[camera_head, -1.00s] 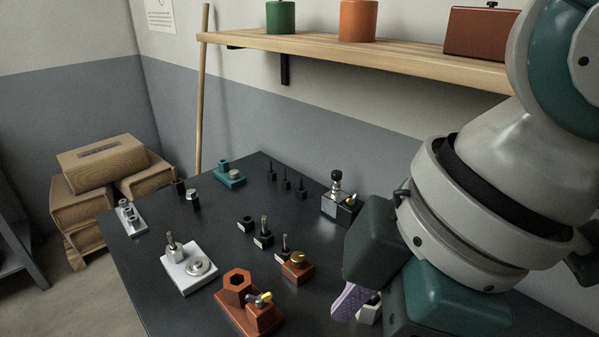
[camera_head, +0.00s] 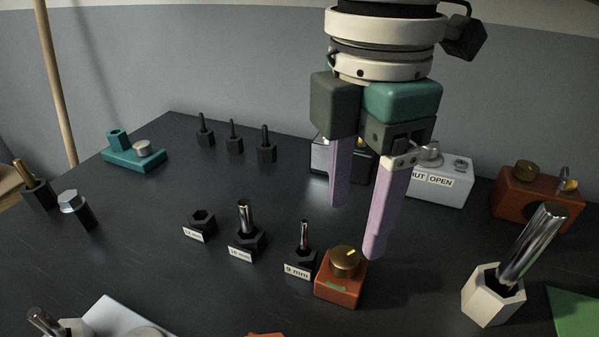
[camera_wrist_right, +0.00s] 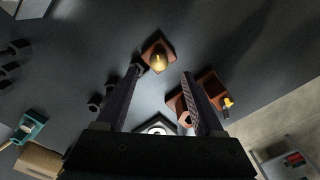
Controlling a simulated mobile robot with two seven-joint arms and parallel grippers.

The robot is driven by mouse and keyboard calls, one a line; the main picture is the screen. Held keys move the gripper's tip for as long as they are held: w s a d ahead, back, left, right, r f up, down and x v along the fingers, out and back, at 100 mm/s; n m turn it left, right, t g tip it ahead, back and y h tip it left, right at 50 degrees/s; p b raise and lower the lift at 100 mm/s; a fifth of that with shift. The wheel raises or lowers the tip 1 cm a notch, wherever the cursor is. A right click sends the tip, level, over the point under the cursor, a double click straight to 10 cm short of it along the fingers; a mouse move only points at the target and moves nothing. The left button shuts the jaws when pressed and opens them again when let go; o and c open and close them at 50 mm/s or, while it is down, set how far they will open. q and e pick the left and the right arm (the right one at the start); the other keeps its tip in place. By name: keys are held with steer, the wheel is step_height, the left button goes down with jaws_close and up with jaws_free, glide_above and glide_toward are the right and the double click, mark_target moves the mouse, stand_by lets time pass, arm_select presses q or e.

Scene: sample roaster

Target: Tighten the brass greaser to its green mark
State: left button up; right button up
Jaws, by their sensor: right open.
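The brass greaser (camera_head: 344,263) is a round brass cap with a yellow pointer line, seated on a small orange-brown block (camera_head: 338,292). A green mark (camera_head: 337,287) is on the block's near side, and the pointer lies toward the far right of the cap. My right gripper (camera_head: 356,228) points down with its two purple fingers apart. It is empty and above and slightly behind the cap in the head view. In the right wrist view the brass cap (camera_wrist_right: 158,61) shows beyond the open fingers (camera_wrist_right: 163,73). My left gripper is out of view.
Socket holders with labels, one reading 9 mm (camera_head: 298,270), stand left of the block. A white holder with a metal rod (camera_head: 483,300) stands to the right. Behind are a white SHUT/OPEN box (camera_head: 455,190) and another orange-brown block (camera_head: 515,205).

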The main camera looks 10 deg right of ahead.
mark_target(346, 256)
step_height(346, 256, down, 6)
steer(key=shift+f+b, duration=0.1)
steer(key=shift+b, duration=0.3)
jaws_close()
stand_by(0.4)
